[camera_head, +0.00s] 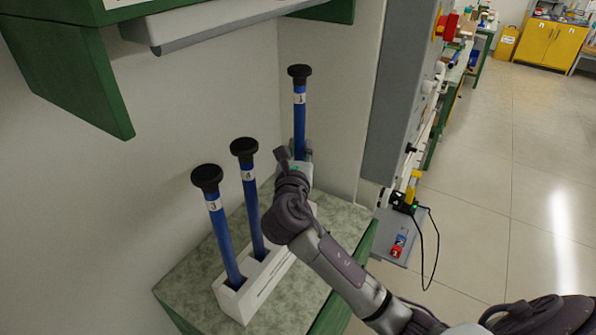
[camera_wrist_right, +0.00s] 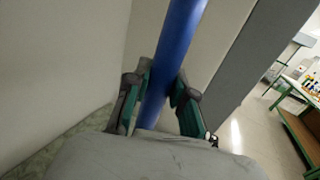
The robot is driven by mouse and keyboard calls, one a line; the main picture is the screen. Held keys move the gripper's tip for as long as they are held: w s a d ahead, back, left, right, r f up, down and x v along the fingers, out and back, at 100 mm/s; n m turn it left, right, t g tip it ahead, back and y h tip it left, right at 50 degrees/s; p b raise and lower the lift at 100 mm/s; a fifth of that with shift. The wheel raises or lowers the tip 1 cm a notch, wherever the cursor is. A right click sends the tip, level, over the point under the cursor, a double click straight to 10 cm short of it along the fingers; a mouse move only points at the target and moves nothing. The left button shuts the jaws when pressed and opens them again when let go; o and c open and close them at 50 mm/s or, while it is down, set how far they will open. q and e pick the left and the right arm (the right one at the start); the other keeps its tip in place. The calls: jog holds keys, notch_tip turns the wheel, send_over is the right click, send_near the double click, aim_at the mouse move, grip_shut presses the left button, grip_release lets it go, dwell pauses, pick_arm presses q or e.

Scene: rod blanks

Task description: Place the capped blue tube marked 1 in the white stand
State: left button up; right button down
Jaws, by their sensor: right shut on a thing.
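The capped blue tube marked 1 (camera_head: 299,112) stands upright at the back right of the counter, with a black cap on top. My right gripper (camera_head: 300,152) is shut around its lower part. In the right wrist view the two fingers (camera_wrist_right: 160,100) press on both sides of the blue tube (camera_wrist_right: 182,40). The tube's lower end is hidden, so I cannot tell whether it is in the stand. The white stand (camera_head: 243,299) sits on the counter, its far end partly hidden by my right arm. My left gripper is not in view.
Two more capped blue tubes, marked 3 (camera_head: 222,232) and an unclear number (camera_head: 249,200), lean in the stand's near and middle places. The speckled counter (camera_head: 190,272) is bounded by walls behind. A green shelf (camera_head: 75,80) hangs above at left. A grey panel (camera_head: 400,90) stands at right.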

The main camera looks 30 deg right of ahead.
notch_tip(320, 180, down, 7)
jog(key=shift+p, duration=0.3)
jog(key=shift+w+f, duration=0.1)
jog(key=shift+f, duration=0.1)
jog(key=c, duration=1)
grip_release()
jog(key=shift+r, duration=0.15)
